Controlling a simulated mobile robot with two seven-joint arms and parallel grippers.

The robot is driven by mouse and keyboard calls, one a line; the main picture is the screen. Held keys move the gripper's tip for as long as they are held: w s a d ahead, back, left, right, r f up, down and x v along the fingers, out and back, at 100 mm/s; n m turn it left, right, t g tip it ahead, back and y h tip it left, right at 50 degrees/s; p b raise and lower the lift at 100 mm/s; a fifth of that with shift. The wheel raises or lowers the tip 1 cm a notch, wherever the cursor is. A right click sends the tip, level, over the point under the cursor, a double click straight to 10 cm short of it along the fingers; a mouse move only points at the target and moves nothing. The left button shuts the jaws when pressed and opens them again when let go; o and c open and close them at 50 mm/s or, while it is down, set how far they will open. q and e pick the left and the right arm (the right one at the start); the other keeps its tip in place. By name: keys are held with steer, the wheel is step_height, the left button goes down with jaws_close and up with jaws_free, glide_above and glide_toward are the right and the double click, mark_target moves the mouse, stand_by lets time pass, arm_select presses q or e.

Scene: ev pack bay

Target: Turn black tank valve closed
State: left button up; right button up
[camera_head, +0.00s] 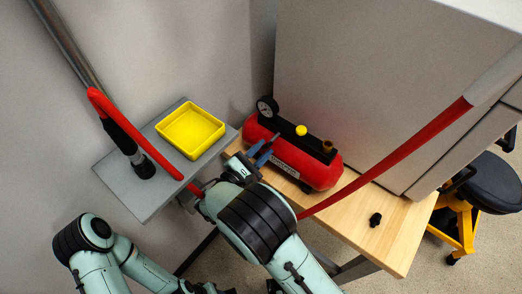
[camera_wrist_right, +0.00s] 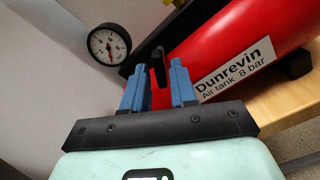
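The red air tank (camera_head: 315,168) lies on the wooden bench; its label shows in the right wrist view (camera_wrist_right: 285,30). The black tank valve lever (camera_wrist_right: 157,68) stands by the near end of the tank, below the round gauge. My right gripper (camera_head: 263,150) is at that end of the tank. In the right wrist view its blue fingers (camera_wrist_right: 157,80) are apart, one on each side of the lever, with visible gaps. In the head view the lever is hard to make out by the fingers. My left arm shows at lower left, its gripper out of view.
A gauge (camera_head: 267,107), yellow knob (camera_head: 301,130) and brass fitting (camera_head: 327,146) top the tank. A yellow tray (camera_head: 191,131) sits on a grey shelf (camera_head: 122,172). A red hose (camera_head: 405,150) crosses the bench (camera_head: 392,245). A small black part (camera_head: 375,219) lies there. A stool (camera_head: 487,185) stands right.

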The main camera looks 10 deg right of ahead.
jaws_close()
arm_select(q)
steer(key=shift+f, duration=0.15)
step_height(320, 180, down, 9)
steer(key=w+t+b, duration=0.1)
steer(key=b, duration=0.9)
steer(key=shift+w+b, duration=0.15)
steer(key=shift+b, duration=0.15)
arm_select(e)
steer(key=shift+a+m, duration=0.1)
steer(key=shift+m, duration=5.6)
arm_select(q)
steer(key=shift+w, duration=0.1)
steer(key=shift+a, duration=0.1)
arm_select(e)
steer(key=shift+o, duration=1.8)
jaws_free()
